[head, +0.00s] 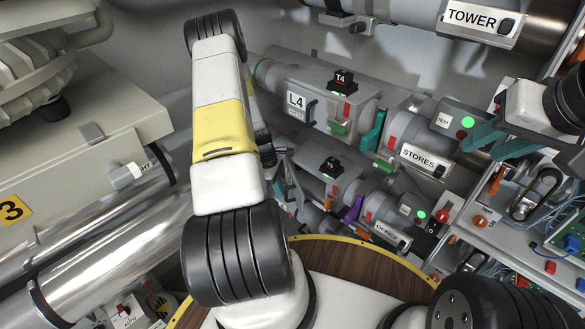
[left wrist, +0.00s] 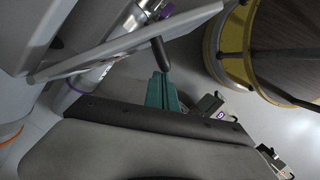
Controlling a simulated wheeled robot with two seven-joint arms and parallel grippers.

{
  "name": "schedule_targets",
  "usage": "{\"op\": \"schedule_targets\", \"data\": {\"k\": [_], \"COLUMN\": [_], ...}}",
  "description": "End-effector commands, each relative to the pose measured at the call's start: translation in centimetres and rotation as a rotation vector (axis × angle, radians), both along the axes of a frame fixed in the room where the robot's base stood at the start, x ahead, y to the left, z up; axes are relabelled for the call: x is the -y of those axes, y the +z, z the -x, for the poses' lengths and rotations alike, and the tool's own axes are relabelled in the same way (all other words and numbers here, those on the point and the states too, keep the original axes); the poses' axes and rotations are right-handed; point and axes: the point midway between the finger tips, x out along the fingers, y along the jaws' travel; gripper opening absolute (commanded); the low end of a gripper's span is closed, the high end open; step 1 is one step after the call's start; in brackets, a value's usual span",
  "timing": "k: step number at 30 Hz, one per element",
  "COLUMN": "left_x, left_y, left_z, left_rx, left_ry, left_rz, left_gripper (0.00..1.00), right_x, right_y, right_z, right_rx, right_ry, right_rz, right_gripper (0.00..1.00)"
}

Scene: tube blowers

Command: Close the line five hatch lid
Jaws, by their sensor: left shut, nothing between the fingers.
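The line five unit (head: 322,171) is the grey box below the L4 unit in the head view, partly hidden behind my left arm. Its hatch lid is not clearly seen there. In the left wrist view a grey tilted panel (left wrist: 125,45) with a dark handle (left wrist: 160,52) looks like the raised lid, though its label does not show. My left gripper (left wrist: 160,77) has its teal fingers shut and empty, close to the handle; contact cannot be told. In the head view its fingers are mostly hidden behind the arm.
The L4 unit (head: 318,98) stands just above, its hatch closed. A STORES pipe unit (head: 424,160) and a lower-right pipe unit (head: 390,233) sit to the right. A round wooden-topped surface (head: 345,262) with a yellow rim lies below. Large pipes (head: 120,245) run at left.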

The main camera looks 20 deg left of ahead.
Motion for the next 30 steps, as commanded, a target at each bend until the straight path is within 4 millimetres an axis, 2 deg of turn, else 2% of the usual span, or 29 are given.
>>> {"op": "schedule_targets", "data": {"k": [18, 30], "left_x": [5.2, 6.3], "left_y": [0.0, 0.0], "left_z": [-2.2, -3.1], "left_rx": [0.000, 0.000], "left_ry": [0.404, 0.401], "left_rz": [0.000, 0.001], "left_gripper": [0.00, 0.00], "right_x": [0.0, 0.0], "right_y": [0.0, 0.0], "right_z": [0.0, 0.0], "right_rx": [0.000, 0.000], "right_ry": [0.000, 0.000], "right_rz": [0.000, 0.000], "right_gripper": [0.36, 0.36]}}
